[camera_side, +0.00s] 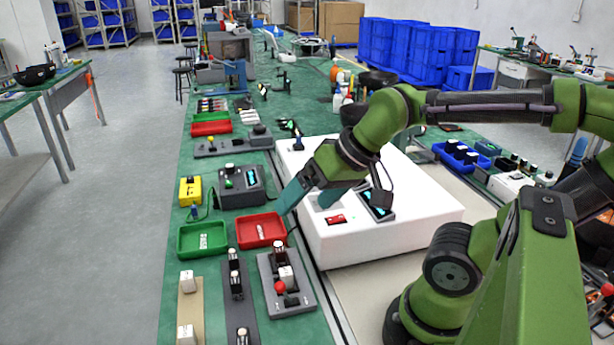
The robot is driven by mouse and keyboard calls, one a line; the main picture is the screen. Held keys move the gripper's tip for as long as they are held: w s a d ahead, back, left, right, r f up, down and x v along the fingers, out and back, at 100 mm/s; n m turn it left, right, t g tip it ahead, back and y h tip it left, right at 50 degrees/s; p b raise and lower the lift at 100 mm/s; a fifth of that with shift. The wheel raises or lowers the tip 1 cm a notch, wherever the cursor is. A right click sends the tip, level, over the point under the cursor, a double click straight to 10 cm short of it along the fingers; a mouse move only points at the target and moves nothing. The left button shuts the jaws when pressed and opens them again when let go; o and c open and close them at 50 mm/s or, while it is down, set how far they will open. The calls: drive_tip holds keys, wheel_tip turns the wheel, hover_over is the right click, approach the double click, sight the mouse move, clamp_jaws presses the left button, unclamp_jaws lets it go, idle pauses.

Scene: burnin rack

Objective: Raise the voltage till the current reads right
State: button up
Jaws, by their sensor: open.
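My gripper (303,207) has two teal fingers spread apart, with nothing seen between them. It hangs over the left front part of a large white block (415,228). A dark device with a lit cyan display (377,205) sits on this block, just right of the gripper and partly hidden by it. A small red panel (336,219) lies in front of the fingers; any figures are too small to read. A dark grey box with a small green display and black knobs (241,184) stands on the green bench, left of the gripper. I cannot tell which part sets the voltage.
A red tray (240,232) and a green tray (181,240) stand near the block's left edge. A yellow box (190,191) is beside the grey box. Fixtures with a red ball-topped lever (280,288) stand in front. Blue bins (400,50) are stacked behind.

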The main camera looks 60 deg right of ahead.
drive_tip(key=shift+s+a+r, duration=0.2)
drive_tip(key=shift+r, duration=0.05)
drive_tip(key=shift+c, duration=1.1)
drive_tip(key=shift+w+d+f, duration=0.1)
drive_tip(key=shift+w+f, duration=0.05)
drive_tip(key=shift+f, duration=0.1)
drive_tip(key=shift+c, duration=1.1)
drive_tip(key=shift+m+g, duration=0.7)
drive_tip(key=shift+g, duration=0.2)
drive_tip(key=w+d, duration=0.4)
drive_tip(key=w+d+r, duration=0.1)
drive_tip(key=w+d, duration=0.1)
drive_tip(key=shift+w+d, duration=0.2)
drive_tip(key=c, duration=0.3)
drive_tip(key=shift+w+d+r+g+h, duration=0.55)
drive_tip(key=shift+w+d+r+g, duration=0.9)
drive_tip(key=shift+d, duration=3.05)
drive_tip(key=shift+w+d+r+g+h, duration=0.7)
drive_tip(key=shift+w+d+g, duration=0.85)
drive_tip(key=shift+d, duration=2.95)
drive_tip(key=shift+t, duration=0.4)
drive_tip(key=f, duration=1.6)
drive_tip(key=shift+d+f, duration=0.1)
drive_tip(key=shift+d, duration=0.2)
drive_tip(key=c, duration=1.1)
